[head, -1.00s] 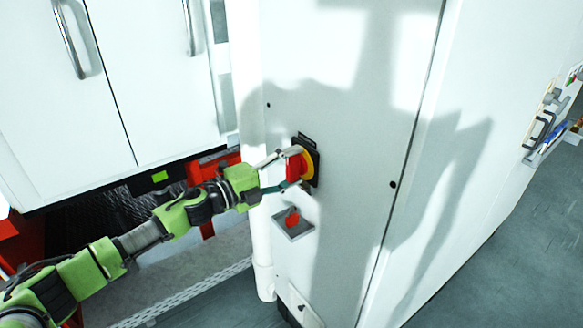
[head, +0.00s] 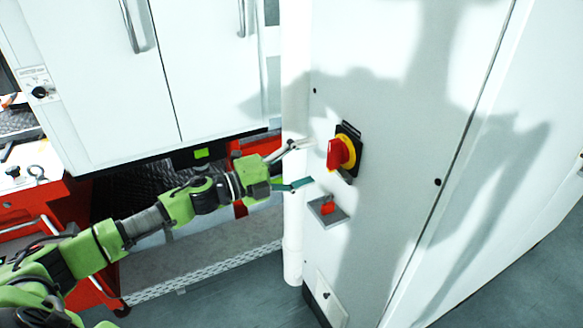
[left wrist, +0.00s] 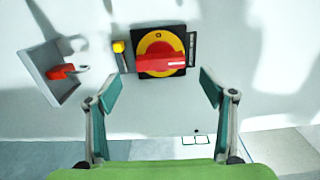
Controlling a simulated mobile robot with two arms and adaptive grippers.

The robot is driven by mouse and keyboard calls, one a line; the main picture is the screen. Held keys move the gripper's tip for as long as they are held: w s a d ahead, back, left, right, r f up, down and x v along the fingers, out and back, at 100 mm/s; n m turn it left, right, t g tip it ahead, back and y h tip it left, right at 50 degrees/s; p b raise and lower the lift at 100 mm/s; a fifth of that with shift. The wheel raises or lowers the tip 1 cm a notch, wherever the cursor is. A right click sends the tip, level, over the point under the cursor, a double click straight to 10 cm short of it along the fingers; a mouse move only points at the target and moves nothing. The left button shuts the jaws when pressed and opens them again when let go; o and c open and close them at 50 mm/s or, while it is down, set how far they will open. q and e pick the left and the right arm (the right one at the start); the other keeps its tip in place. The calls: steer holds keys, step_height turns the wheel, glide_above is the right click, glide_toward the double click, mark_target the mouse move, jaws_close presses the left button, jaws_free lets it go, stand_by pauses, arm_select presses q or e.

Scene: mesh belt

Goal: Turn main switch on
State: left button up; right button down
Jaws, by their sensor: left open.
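The main switch has a red handle (head: 338,153) on a yellow ring and black plate, mounted on the white cabinet's front. In the head view the handle stands roughly upright. In the left wrist view the switch handle (left wrist: 162,62) lies across the picture, just beyond and between the fingertips. My left gripper (head: 305,163) is open and empty, its fingers one above the other, a short way left of the switch. In the left wrist view my left gripper (left wrist: 161,92) shows a clear gap between its fingers. My right gripper is not in view.
A small grey holder with a red padlock-like item (head: 327,207) sits on the cabinet (head: 385,120) below the switch. A white vertical pipe (head: 294,215) runs along the cabinet's left edge. A red cart (head: 40,212) stands at left. Floor is clear at right.

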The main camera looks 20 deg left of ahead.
arm_select(q)
steer(key=shift+v, duration=2.2)
steer(key=shift+w+f, duration=0.1)
